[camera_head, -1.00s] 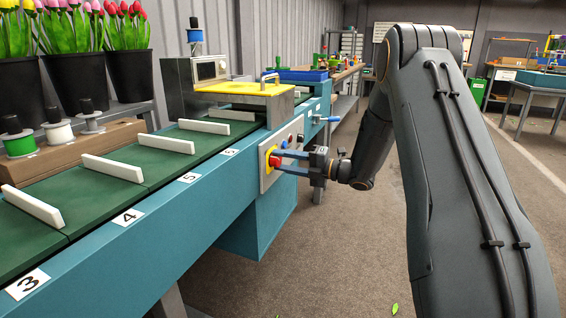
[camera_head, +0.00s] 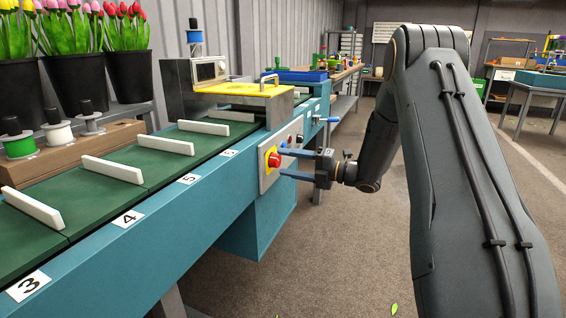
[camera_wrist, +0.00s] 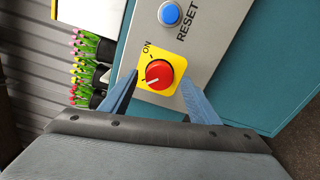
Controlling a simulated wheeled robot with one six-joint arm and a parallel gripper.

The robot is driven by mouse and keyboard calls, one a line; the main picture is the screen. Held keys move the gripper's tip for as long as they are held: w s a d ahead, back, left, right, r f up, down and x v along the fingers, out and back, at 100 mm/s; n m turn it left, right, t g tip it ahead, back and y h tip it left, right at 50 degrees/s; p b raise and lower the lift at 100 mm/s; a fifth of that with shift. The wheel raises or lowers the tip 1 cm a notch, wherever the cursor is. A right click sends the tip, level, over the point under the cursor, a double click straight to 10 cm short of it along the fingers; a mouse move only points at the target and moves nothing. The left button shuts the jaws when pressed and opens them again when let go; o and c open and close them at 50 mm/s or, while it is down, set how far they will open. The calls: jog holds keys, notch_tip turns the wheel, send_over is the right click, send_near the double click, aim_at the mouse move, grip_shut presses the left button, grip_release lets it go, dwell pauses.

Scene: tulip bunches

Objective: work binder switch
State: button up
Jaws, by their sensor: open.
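The binder switch is a red round knob (camera_head: 274,160) on a yellow plate (camera_wrist: 146,63), set in a grey panel on the conveyor's side. In the wrist view the knob (camera_wrist: 159,74) has a white mark pointing to the lower left, and "ON" is printed at the plate's upper left. My gripper (camera_head: 285,163) is open in front of the switch, its blue fingers pointing at the panel. In the wrist view the fingers of my gripper (camera_wrist: 158,83) stand one on each side of the knob, with visible gaps to it.
A blue RESET button (camera_wrist: 170,14) sits beside the switch on the panel (camera_wrist: 205,40). The green conveyor (camera_head: 150,155) with white dividers runs along the left. Tulip buckets (camera_head: 128,74) and spools (camera_head: 57,128) stand behind it.

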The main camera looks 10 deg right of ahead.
jog(key=v, duration=0.5)
jog(key=shift+s+d+p, duration=0.25)
jog(key=shift+d+p, duration=0.1)
